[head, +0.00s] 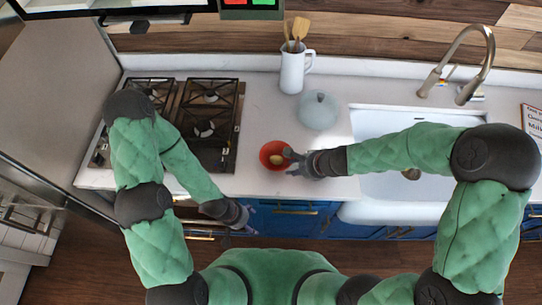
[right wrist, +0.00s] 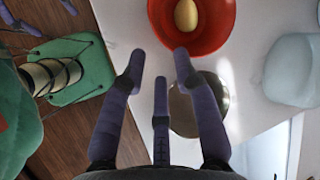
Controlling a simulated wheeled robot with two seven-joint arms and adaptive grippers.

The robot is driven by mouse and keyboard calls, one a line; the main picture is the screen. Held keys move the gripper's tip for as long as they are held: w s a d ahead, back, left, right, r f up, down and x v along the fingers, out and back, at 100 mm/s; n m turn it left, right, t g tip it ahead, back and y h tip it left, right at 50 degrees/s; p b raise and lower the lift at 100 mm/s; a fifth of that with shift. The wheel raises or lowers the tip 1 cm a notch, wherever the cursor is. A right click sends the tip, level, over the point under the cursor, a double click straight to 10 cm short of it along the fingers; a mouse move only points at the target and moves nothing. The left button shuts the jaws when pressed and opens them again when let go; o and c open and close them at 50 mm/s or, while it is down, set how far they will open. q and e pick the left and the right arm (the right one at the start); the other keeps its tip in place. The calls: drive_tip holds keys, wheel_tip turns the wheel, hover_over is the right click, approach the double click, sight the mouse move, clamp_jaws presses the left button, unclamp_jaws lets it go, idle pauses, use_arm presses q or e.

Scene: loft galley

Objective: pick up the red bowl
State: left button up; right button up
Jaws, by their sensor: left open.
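The red bowl (head: 265,156) sits on the white counter just right of the stove, near the front edge. A yellowish egg-shaped item (head: 277,159) lies in it. In the right wrist view the bowl (right wrist: 215,38) is at the top, cut off by the frame edge, with the egg-shaped item (right wrist: 186,15) inside. My right gripper (head: 290,162) is at the bowl's right side in the head view. In the wrist view its fingers (right wrist: 160,72) are spread and empty, short of the bowl. My left gripper (head: 243,217) is open and low, in front of the counter edge.
A pale lidded pot (head: 319,111) stands behind and right of the bowl. A white jug (head: 293,72) with wooden utensils is further back. The stove (head: 208,128) is left, the sink (head: 376,126) right. A shiny round object (right wrist: 200,108) shows beneath the right fingers.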

drive_tip(key=b+x, duration=0.1)
drive_tip(key=x, duration=0.2)
drive_tip(key=shift+f, duration=0.35)
drive_tip(key=shift+w+a+f, duration=0.15)
drive_tip(key=shift+a+f, duration=0.15)
drive_tip(key=shift+a, duration=0.05)
drive_tip(key=b+x, duration=0.2)
drive_tip(key=x, duration=0.2)
drive_tip(key=shift+w+a+f, duration=0.15)
drive_tip(key=shift+a+f, duration=0.1)
drive_tip(key=shift+f, duration=0.05)
drive_tip(key=shift+r, duration=0.1)
clamp_jaws()
